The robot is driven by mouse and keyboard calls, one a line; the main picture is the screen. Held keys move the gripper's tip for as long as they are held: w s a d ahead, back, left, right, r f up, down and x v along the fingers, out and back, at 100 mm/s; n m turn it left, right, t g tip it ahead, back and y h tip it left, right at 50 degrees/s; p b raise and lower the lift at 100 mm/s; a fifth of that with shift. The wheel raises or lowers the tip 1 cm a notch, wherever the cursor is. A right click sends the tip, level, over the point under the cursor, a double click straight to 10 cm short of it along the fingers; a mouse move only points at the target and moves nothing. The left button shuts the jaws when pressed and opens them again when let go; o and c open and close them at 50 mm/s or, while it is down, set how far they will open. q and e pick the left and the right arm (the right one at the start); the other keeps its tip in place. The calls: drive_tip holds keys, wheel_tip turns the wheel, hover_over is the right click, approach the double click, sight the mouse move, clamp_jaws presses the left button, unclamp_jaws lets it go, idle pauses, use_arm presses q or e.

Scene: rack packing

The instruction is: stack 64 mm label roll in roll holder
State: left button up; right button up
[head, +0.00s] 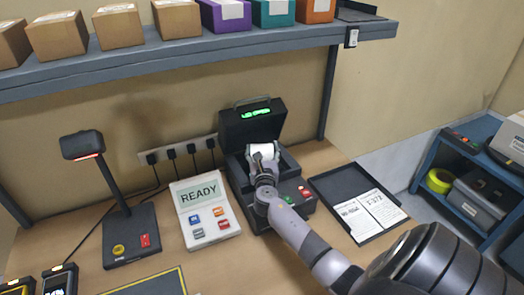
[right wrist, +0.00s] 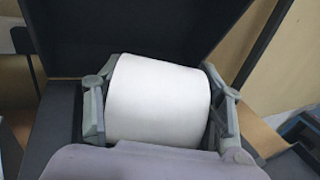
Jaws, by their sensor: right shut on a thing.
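The white label roll (head: 264,151) is at the open label printer in the head view. In the right wrist view the roll (right wrist: 158,100) lies between the two fingers of my right gripper (right wrist: 160,112), which is shut on it. My right gripper (head: 264,156) reaches into the printer (head: 235,165), whose dark lid (head: 252,121) stands raised behind. The roll holder inside the printer is largely hidden by the roll and gripper. I cannot tell whether the roll touches the holder. My left gripper is not in view.
A READY panel (head: 205,210) and a scanner stand (head: 130,235) stand left of the printer. A black tray (head: 335,183) with printed labels lies right. A shelf (head: 180,56) with boxes runs above. A blue cart (head: 440,160) stands far right.

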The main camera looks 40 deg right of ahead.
drive_tip(key=shift+s+a+f+b, duration=0.15)
drive_tip(key=shift+f+b, duration=0.2)
drive_tip(key=shift+f, duration=0.25)
drive_tip(key=o, duration=1.5)
drive_tip(key=shift+a+f, duration=0.15)
drive_tip(key=shift+f, duration=0.2)
drive_tip(key=shift+r, duration=0.15)
drive_tip(key=shift+r+p, duration=0.3)
drive_tip(key=shift+p, duration=0.05)
drive_tip(key=shift+s+a, duration=0.1)
drive_tip(key=v, duration=0.7)
drive_tip(key=r+b+v, duration=0.1)
drive_tip(key=v, duration=0.3)
drive_tip(key=shift+s+r, duration=0.1)
drive_tip(key=shift+s, duration=0.05)
